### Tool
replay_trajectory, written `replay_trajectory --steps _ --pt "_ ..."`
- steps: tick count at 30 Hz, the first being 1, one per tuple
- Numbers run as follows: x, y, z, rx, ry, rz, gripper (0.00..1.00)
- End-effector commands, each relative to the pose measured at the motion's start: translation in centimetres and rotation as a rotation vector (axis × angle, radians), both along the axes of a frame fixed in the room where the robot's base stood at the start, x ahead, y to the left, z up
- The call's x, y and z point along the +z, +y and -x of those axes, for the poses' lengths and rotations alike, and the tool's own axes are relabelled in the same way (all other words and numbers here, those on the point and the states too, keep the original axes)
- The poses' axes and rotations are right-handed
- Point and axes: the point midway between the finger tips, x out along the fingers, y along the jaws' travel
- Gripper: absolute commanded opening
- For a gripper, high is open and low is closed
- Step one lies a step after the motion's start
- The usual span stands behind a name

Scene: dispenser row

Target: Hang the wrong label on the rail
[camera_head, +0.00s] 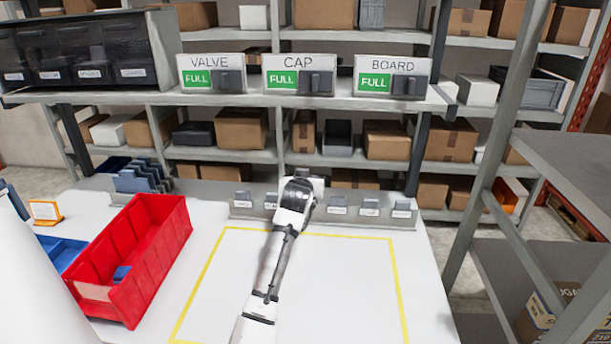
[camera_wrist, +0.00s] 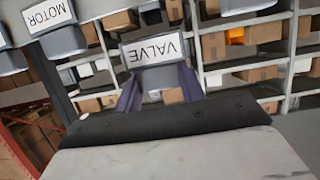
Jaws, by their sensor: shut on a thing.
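My gripper (camera_wrist: 158,92) is shut on a grey clip-like label with a white VALVE face (camera_wrist: 153,52), which reads upside down in the wrist view. In the head view my arm reaches over the grey rail (camera_head: 222,200) at the back of the table, and my wrist hides the gripper and most of the held label. Several labels with grey-blue holders and small white faces are along the rail, such as one at its right end (camera_head: 402,209). Whether the held label touches the rail cannot be told. A MOTOR label (camera_wrist: 48,15) shows at the wrist view's upper left.
Signs VALVE (camera_head: 211,61), CAP (camera_head: 299,62) and BOARD (camera_head: 392,64), each marked FULL, stand on the shelf above. A red bin (camera_head: 160,235) with a small blue thing inside and a blue tray (camera_head: 62,252) are at left. The yellow-outlined area (camera_head: 345,290) holds no objects.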

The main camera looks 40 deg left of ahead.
Motion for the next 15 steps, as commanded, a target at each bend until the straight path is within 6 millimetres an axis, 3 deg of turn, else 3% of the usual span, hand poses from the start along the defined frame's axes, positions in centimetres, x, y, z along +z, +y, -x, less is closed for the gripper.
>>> replay_trajectory --steps 15 --pt "-3.7 0.0 0.0 0.0 0.0 0.0 0.18"
